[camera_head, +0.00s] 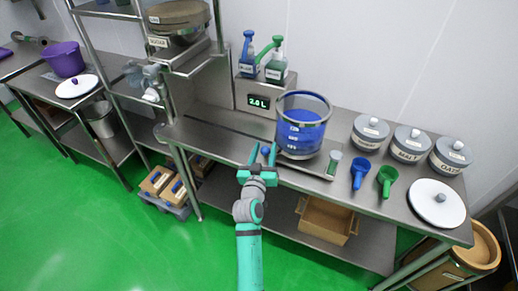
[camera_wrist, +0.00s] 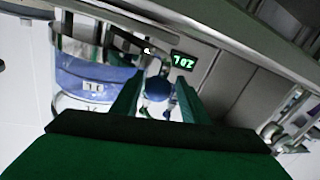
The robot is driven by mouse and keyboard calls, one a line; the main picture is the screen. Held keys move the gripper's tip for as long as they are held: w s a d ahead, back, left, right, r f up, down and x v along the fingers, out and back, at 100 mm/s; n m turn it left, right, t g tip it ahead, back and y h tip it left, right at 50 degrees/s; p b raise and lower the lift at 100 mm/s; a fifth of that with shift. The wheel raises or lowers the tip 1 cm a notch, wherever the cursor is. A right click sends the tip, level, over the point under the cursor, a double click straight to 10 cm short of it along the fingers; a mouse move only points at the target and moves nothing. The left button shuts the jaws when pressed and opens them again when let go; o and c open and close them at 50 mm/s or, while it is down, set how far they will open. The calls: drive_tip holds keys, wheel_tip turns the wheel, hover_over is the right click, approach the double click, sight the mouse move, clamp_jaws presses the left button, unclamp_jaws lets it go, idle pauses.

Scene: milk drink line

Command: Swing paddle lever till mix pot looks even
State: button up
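The mix pot (camera_head: 303,128) is a clear round vessel with blue contents on the steel bench; it also shows at the left of the wrist view (camera_wrist: 88,85). Its contents look uniformly blue in the head view, though fine streaks cannot be judged. A blue ball knob (camera_head: 265,150), apparently the paddle lever's end, sits just left of the pot. My gripper (camera_head: 263,156) is open, with its green fingers spread on either side of the knob. In the wrist view the knob (camera_wrist: 158,90) lies between the fingertips, with no clear grip on it. The paddle inside is hidden.
A display (camera_head: 260,101) reading 2.0 L stands behind the pot, with blue and green pump bottles (camera_head: 275,67) above. A small green-filled vial (camera_head: 333,163), blue scoop (camera_head: 360,173), green scoop (camera_head: 386,179) and lidded grey jars (camera_head: 410,143) stand to the right. Bench left is clear.

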drive_tip(key=shift+d, duration=0.25)
drive_tip(key=shift+s+a, duration=0.1)
drive_tip(key=shift+s, duration=0.05)
drive_tip(key=s+a, duration=0.2)
drive_tip(key=s, duration=0.8)
drive_tip(key=shift+s, duration=0.3)
